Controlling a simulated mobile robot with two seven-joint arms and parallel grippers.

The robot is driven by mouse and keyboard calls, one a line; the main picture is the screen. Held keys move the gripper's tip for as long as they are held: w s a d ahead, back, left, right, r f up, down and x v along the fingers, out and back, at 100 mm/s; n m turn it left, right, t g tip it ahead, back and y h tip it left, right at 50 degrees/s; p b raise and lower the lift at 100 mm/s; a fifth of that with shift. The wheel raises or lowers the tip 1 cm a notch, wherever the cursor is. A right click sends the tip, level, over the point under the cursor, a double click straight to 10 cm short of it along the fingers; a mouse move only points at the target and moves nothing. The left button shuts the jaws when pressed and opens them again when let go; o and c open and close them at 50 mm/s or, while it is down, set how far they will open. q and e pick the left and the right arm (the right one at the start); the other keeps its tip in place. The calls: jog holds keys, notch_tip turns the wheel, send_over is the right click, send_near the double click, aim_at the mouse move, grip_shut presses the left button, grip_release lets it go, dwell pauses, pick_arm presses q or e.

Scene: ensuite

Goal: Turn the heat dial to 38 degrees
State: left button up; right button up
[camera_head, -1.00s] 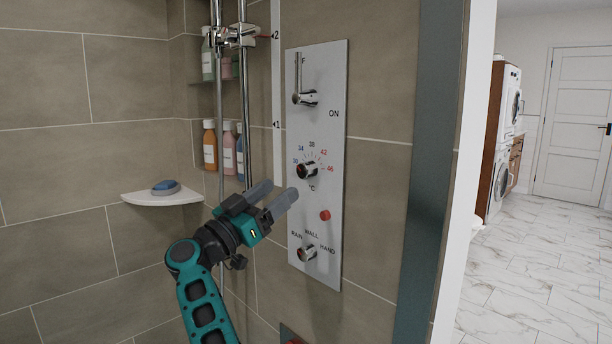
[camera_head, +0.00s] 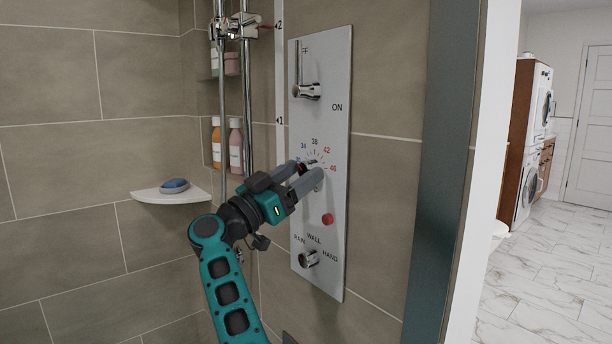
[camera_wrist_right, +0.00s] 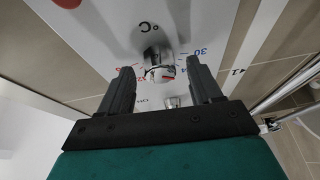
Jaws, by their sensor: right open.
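The heat dial (camera_head: 303,168) is a small chrome knob on the grey shower panel (camera_head: 330,125), ringed by temperature marks with 38 at the top. In the head view my right gripper (camera_head: 303,175) is at the dial and its fingers hide most of it. In the right wrist view the dial (camera_wrist_right: 158,66) shows chrome with a red part, between the two open fingers of the right gripper (camera_wrist_right: 160,85). A gap shows on each side of the dial there. Which number the dial points at cannot be read. My left gripper is not in view.
On the panel, an ON lever (camera_head: 308,91) is above the dial. A red button (camera_head: 328,220) and a RAIN/WALL/HAND knob (camera_head: 308,259) are below it. A chrome rail (camera_head: 247,110), bottles (camera_head: 235,146) and a corner shelf (camera_head: 172,197) stand left.

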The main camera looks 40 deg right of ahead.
jog(key=shift+d+r, duration=0.1)
jog(key=shift+d, duration=0.1)
jog(key=shift+c, duration=0.5)
jog(key=c, duration=0.9)
jog(key=shift+c, duration=0.2)
jog(key=shift+m+g, duration=0.4)
jog(key=shift+m, duration=0.2)
jog(key=m+g, duration=0.2)
jog(key=m, duration=0.2)
jog(key=shift+w, duration=0.15)
jog(key=m+g, duration=0.1)
jog(key=m, duration=0.1)
jog(key=m+g+b, duration=0.1)
jog(key=m, duration=0.2)
jog(key=shift+g+y, duration=0.3)
jog(key=shift+w+r+m+g+y+b, duration=0.1)
jog(key=shift+m+g+y+b, duration=0.45)
jog(key=shift+m, duration=1.85)
jog(key=shift+g, duration=0.25)
